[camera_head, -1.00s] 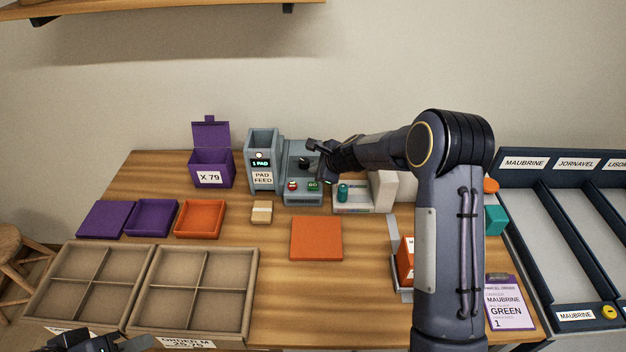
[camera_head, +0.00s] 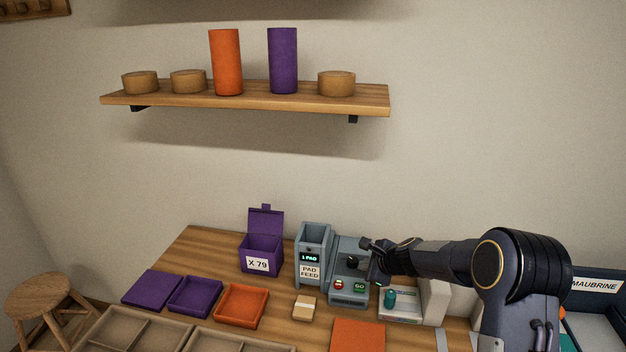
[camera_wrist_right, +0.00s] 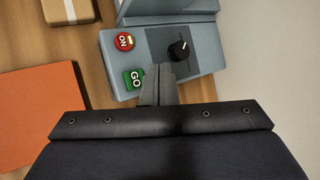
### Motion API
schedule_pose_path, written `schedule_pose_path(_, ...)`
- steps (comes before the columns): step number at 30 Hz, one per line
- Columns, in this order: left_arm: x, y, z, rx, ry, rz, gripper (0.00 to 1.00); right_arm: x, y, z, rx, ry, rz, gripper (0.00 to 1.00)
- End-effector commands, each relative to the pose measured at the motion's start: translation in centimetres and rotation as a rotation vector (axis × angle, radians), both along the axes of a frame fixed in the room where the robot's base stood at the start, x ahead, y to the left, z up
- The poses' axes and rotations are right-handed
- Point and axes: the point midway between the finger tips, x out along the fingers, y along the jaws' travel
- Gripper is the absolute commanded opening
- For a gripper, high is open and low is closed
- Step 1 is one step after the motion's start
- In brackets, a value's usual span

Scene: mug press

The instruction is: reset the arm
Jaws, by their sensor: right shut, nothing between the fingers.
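My right gripper (camera_head: 372,262) is shut and empty, above the grey press machine (camera_head: 348,290) at its right side in the head view. In the right wrist view its closed fingers (camera_wrist_right: 158,88) point at the machine's panel, just beside the green GO button (camera_wrist_right: 134,78). The red ON button (camera_wrist_right: 125,42) and a black knob (camera_wrist_right: 179,51) show beyond. I cannot tell from the wrist view whether the fingertips touch the panel. My left gripper is not in the head view now.
The pad feed (camera_head: 312,255) stands left of the machine, and a purple X 79 box (camera_head: 262,255) further left. A teal item (camera_head: 389,299) sits on a white unit to the right. Orange (camera_head: 358,337) and purple (camera_head: 152,287) squares lie on the table. A shelf (camera_head: 250,97) hangs above.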

Motion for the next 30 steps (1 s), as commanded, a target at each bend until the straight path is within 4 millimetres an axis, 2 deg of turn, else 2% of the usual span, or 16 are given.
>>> schedule_pose_path(2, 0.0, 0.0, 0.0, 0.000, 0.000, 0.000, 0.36, -1.3, -0.4, 2.5, -0.025, -0.030, 0.051, 0.00)
schedule_pose_path(5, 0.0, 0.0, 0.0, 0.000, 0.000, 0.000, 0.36, -4.5, -0.7, 6.7, -0.086, -0.082, 0.172, 0.00)
schedule_pose_path(9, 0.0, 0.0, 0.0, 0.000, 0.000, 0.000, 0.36, -11.5, -0.8, 12.3, -0.216, -0.172, 0.401, 0.00)
schedule_pose_path(12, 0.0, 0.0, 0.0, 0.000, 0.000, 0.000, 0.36, -17.1, -0.6, 15.0, -0.323, -0.234, 0.566, 0.00)
schedule_pose_path(15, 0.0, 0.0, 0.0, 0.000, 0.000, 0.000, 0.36, -22.9, -0.4, 16.7, -0.442, -0.294, 0.728, 0.00)
schedule_pose_path(19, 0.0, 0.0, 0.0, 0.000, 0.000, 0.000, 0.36, -30.5, -0.1, 17.1, -0.612, -0.354, 0.936, 0.00)
schedule_pose_path(21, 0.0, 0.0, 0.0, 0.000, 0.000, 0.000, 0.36, -34.3, 0.0, 16.6, -0.705, -0.375, 1.040, 0.00)
schedule_pose_path(24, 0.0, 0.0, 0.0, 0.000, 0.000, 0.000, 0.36, -38.6, 0.1, 15.3, -0.824, -0.390, 1.169, 0.00)
schedule_pose_path(27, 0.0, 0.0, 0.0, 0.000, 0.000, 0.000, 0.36, -41.6, 0.0, 13.9, -0.913, -0.390, 1.264, 0.00)
schedule_pose_path(30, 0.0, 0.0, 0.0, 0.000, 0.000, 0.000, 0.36, -43.3, -0.1, 12.9, -0.965, -0.386, 1.320, 0.00)
